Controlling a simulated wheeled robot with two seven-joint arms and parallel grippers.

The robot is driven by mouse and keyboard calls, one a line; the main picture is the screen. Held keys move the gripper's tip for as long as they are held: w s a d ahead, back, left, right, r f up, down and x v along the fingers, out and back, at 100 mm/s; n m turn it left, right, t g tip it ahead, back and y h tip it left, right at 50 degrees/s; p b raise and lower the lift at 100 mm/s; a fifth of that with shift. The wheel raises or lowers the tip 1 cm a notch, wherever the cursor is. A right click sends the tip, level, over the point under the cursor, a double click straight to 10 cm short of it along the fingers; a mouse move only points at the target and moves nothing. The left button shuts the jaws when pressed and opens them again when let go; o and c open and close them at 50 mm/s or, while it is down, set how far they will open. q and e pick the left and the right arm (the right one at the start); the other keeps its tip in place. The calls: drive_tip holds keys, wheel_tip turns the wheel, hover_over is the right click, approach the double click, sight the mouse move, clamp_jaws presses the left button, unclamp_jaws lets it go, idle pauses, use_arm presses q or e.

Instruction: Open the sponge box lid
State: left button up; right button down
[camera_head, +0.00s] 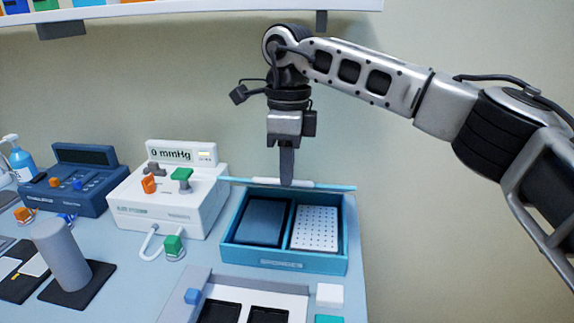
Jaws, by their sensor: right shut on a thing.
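The sponge box (284,263) is a teal box on the table, right of the middle, with "SPONGES" on its front. Its inside is visible: a dark blue pad (264,222) lies in the left compartment and a white dotted pad (315,228) in the right one. The lid (335,188) shows as a thin, pale blue strip along the back of the box, seen nearly edge-on, with a white bar on it. My right gripper (287,182) points down and is shut on the lid at this white bar. My left gripper is out of view.
A white "0 mmHg" device (165,205) stands left of the box, with a blue console (75,183) farther left. A grey cylinder (62,255) stands at front left. A grey tray (205,285) sits in front of the box. A shelf (180,11) hangs above.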

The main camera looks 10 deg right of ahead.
drive_tip(key=shift+w+d+f, duration=0.25)
drive_tip(key=shift+f, duration=0.1)
drive_tip(key=c, duration=1.6)
unclamp_jaws()
drive_tip(key=shift+w, duration=0.1)
drive_tip(key=shift+o, duration=0.5)
drive_tip(key=shift+w+f, duration=0.15)
drive_tip(key=shift+w, duration=0.1)
drive_tip(key=shift+s, duration=0.1)
drive_tip(key=shift+a+r, duration=0.1)
drive_tip(key=shift+r, duration=0.1)
drive_tip(key=shift+r, duration=0.1)
wheel_tip(320, 180, up, 16)
drive_tip(key=p, duration=0.2)
drive_tip(key=shift+w+d+p, duration=0.2)
drive_tip(key=shift+w+p, duration=0.15)
drive_tip(key=shift+w, duration=0.05)
